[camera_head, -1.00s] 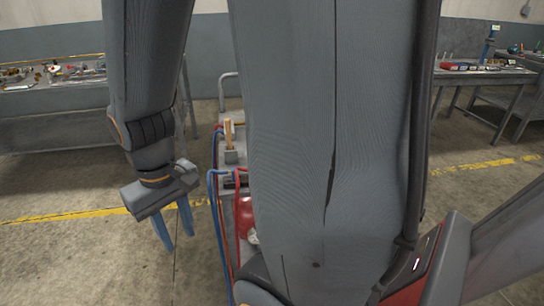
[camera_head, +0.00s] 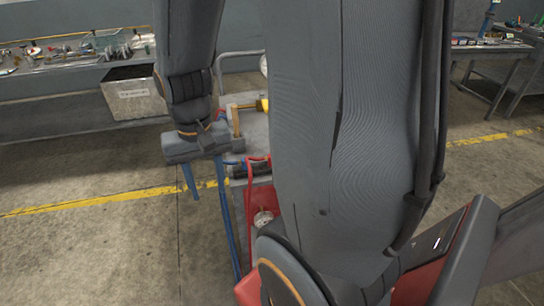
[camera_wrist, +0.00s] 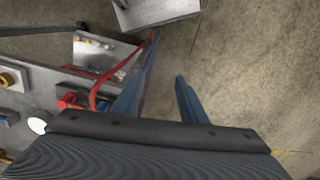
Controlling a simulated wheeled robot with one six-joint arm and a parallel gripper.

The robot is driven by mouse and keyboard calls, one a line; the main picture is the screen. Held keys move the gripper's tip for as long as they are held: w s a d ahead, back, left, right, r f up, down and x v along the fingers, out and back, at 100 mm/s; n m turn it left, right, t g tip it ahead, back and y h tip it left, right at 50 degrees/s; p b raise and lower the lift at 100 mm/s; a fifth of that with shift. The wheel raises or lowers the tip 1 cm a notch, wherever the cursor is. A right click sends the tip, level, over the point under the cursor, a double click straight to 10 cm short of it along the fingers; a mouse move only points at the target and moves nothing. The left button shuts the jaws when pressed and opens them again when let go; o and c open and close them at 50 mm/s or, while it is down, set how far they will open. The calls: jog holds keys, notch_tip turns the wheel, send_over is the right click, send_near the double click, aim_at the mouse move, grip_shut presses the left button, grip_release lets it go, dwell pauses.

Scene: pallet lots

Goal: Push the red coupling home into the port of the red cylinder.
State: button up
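My gripper (camera_head: 208,190) is open and empty, pointing down at the left side of the grey trolley in the head view. In the wrist view its two fingers (camera_wrist: 160,82) are apart, with bare floor between the tips. A red hose (camera_head: 248,195) hangs over the trolley's edge, beside a blue hose (camera_head: 231,240). In the wrist view the red hose (camera_wrist: 100,84) curves near a small red fitting (camera_wrist: 68,101), which may be the red coupling. A red body (camera_head: 262,196) with a round metal part sits low on the trolley, partly hidden by my arm; I cannot tell its port.
The trolley top (camera_wrist: 38,84) also bears a brass ring (camera_wrist: 7,79) and a white round part (camera_wrist: 38,123). A wooden-handled tool (camera_head: 236,120) stands at its back. A grey bin (camera_head: 134,92) is behind left. Floor left of the trolley is free.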

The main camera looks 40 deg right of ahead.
jog(key=d+r+m+p, duration=0.1)
jog(key=d+m+p, duration=0.2)
jog(key=d+m, duration=0.4)
jog(key=w+d+r+m+p, duration=0.1)
jog(key=d+r+m+p, duration=0.1)
jog(key=d+m, duration=0.5)
jog(key=d+r+m+p, duration=0.1)
jog(key=d+m+p, duration=0.4)
jog(key=d+m, duration=0.2)
jog(key=shift+w+r+m, duration=0.15)
jog(key=shift+r+m, duration=0.15)
jog(key=shift+m, duration=0.1)
jog(key=shift+f, duration=0.15)
jog(key=shift+f+p, duration=0.3)
jog(key=shift+f, duration=0.9)
jog(key=shift+f+p, duration=1.1)
jog(key=shift+f, duration=1.5)
jog(key=shift+c, duration=0.3)
grip_shut()
